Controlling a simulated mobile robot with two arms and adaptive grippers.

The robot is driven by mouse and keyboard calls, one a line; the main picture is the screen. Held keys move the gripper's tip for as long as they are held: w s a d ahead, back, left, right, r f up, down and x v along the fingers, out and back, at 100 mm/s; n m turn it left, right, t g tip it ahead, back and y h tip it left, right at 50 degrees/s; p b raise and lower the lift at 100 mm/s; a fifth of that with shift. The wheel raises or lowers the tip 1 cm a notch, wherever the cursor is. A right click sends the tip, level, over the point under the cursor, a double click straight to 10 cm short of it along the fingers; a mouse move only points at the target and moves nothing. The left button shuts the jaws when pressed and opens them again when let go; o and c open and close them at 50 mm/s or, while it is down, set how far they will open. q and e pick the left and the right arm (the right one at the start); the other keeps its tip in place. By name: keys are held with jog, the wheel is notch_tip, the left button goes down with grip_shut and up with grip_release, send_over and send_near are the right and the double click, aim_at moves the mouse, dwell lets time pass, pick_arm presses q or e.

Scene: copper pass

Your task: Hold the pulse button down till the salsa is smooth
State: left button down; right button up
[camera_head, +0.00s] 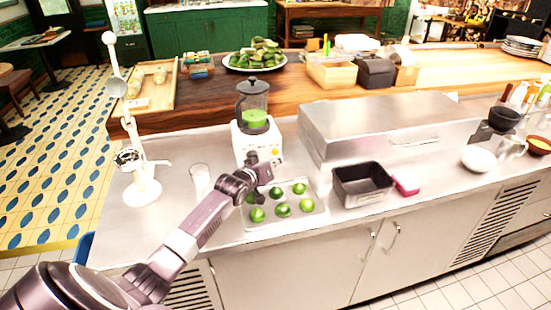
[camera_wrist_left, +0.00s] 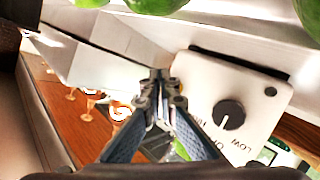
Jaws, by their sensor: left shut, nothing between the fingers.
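The blender (camera_head: 253,97) stands on the steel counter with green salsa (camera_head: 254,119) in its clear jar; I cannot tell how smooth it is. Its white base (camera_head: 240,143) faces me. In the left wrist view the panel (camera_wrist_left: 205,75) shows a black dial (camera_wrist_left: 230,114), the word LOW and a small dark round spot. My left gripper (camera_head: 262,164) is in front of the base. It is shut and empty, its fingertips (camera_wrist_left: 161,76) close to the panel's edge. The pulse button is not clearly seen, and contact cannot be told. My right gripper is not in view.
A tray (camera_head: 318,212) of green limes lies just in front of the blender. A glass (camera_head: 200,178) and a white press (camera_head: 142,180) stand to the left. A black bin (camera_head: 362,184) and a steel box (camera_head: 385,125) are to the right.

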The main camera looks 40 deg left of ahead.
pick_arm(q)
jog(key=shift+w+a, duration=0.1)
jog(key=shift+a, duration=0.05)
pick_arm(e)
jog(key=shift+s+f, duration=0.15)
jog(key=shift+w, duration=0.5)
pick_arm(q)
jog(key=shift+w+a, duration=0.1)
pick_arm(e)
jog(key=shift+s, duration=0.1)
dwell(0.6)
pick_arm(q)
jog(key=shift+w+a, duration=0.2)
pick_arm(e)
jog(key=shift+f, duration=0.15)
